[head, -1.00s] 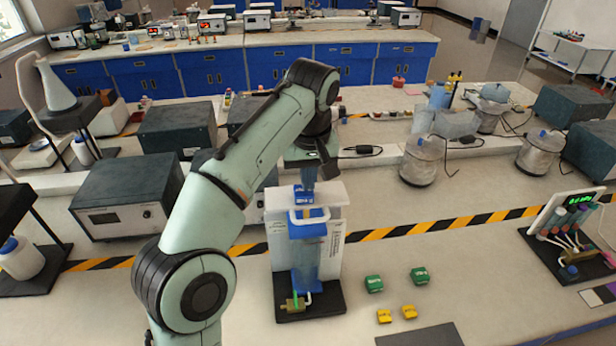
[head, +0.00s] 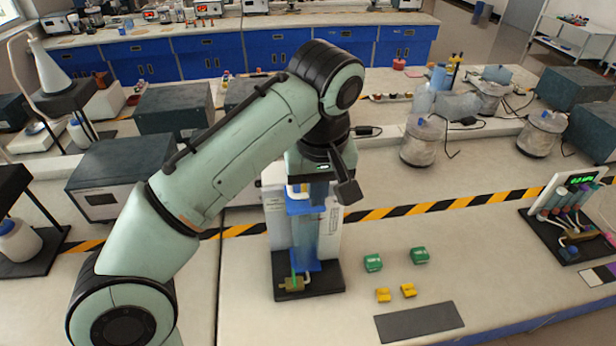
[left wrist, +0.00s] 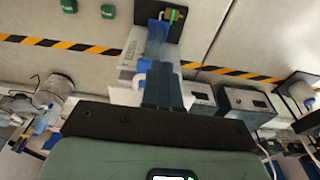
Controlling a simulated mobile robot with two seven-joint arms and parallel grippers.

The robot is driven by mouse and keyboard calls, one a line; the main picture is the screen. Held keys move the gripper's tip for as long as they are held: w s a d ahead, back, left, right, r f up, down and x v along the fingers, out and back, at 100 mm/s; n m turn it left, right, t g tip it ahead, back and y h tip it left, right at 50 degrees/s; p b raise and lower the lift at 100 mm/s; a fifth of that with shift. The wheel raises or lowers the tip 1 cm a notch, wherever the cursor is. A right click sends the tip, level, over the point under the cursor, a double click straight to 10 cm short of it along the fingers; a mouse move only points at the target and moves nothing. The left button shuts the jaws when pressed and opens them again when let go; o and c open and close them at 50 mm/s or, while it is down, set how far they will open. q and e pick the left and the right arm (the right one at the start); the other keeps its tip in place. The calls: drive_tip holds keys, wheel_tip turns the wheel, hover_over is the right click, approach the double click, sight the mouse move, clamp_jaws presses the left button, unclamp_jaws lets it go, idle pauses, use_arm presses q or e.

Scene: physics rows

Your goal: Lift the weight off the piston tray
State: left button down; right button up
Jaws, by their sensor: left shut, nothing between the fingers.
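The piston stand has a black base (head: 310,281), a white back panel and a blue-tinted upright cylinder (head: 306,240). A blue piece (head: 300,207) shows at the cylinder's top. My left gripper (head: 318,196) is shut, pointing down in front of the stand's upper part, and hides much of the tray area. In the left wrist view its fingers (left wrist: 162,80) are together, beside a small blue block (left wrist: 139,80) that looks like the weight, near a white part (left wrist: 142,65). I cannot tell whether they touch it. My right gripper is not in view.
Two green blocks (head: 373,262) and two yellow blocks (head: 383,295) lie right of the stand. A dark grey mat (head: 419,321) lies at the front. A device with a green display (head: 582,181) stands far right. Grey boxes (head: 120,188) stand left.

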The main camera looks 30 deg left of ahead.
use_arm(q)
drive_tip(key=s+a+f+g+h+b, duration=0.1)
drive_tip(key=a+f+h+b, duration=0.15)
drive_tip(key=f, duration=0.25)
drive_tip(key=s+a+f+g+h+b, duration=0.1)
drive_tip(key=s+f+h, duration=0.1)
drive_tip(key=f+h, duration=0.25)
drive_tip(key=n+t+h+b, duration=0.3)
drive_tip(key=t+h+b, duration=0.25)
drive_tip(key=t, duration=0.95)
approach(275, 175)
drive_tip(key=a+r, duration=0.2)
drive_tip(key=a, duration=0.2)
drive_tip(key=shift+y, duration=0.45)
drive_tip(key=x, duration=0.4)
drive_tip(key=s+d+x, duration=0.1)
drive_tip(key=x, duration=0.3)
drive_tip(key=d+x, duration=0.1)
drive_tip(key=x, duration=0.2)
drive_tip(key=shift+d+r, duration=0.1)
drive_tip(key=shift+d, duration=0.65)
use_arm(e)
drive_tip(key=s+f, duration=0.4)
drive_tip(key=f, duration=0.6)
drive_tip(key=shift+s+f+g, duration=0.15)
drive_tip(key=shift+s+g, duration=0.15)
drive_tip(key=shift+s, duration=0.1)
